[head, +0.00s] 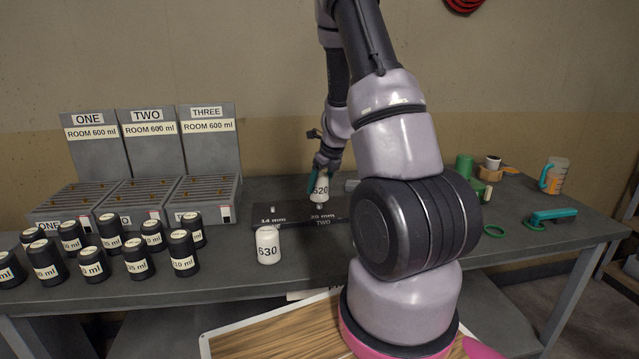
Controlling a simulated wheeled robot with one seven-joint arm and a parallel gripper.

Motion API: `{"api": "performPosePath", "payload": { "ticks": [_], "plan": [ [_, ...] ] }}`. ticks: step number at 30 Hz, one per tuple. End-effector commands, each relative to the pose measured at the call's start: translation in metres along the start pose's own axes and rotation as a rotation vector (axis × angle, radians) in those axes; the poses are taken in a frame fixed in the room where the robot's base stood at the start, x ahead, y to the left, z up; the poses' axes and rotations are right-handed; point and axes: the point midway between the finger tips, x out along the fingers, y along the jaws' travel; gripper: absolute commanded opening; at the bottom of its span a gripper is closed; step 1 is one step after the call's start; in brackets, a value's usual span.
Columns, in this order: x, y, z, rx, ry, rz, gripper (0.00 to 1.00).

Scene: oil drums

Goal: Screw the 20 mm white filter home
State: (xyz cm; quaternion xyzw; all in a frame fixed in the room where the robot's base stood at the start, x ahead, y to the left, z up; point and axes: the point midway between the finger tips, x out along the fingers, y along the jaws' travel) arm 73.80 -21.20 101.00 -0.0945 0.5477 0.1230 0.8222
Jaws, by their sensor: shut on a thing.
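My gripper (322,170) is shut on a white filter (320,189) with a label that reads like 520. The filter is upright, at the dark block (293,214) marked 14 mm, 20 mm and TWO. Its lower end is over the right part of the block, near the 20 mm marking. I cannot tell whether it touches or is seated. A second white filter (268,246), labelled like 630, stands upright on the bench in front of the block. My arm hides the block's right end.
Several black ml-labelled cylinders (137,258) stand at the left of the bench (225,290). Behind them are three grey racks (207,192) marked ONE, TWO and THREE. Right of my arm are green parts (463,166), a mug (553,176) and a teal-handled tool (551,216).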

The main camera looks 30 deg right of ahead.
Motion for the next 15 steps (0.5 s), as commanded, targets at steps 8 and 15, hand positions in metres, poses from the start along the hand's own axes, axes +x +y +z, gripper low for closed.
{"api": "performPosePath", "payload": {
  "ticks": [8,15],
  "plan": [
    [0.005,0.0,-0.002,0.002,0.0,0.002,0.0],
    [0.011,0.001,-0.004,0.002,0.0,0.004,0.0]
  ]
}}
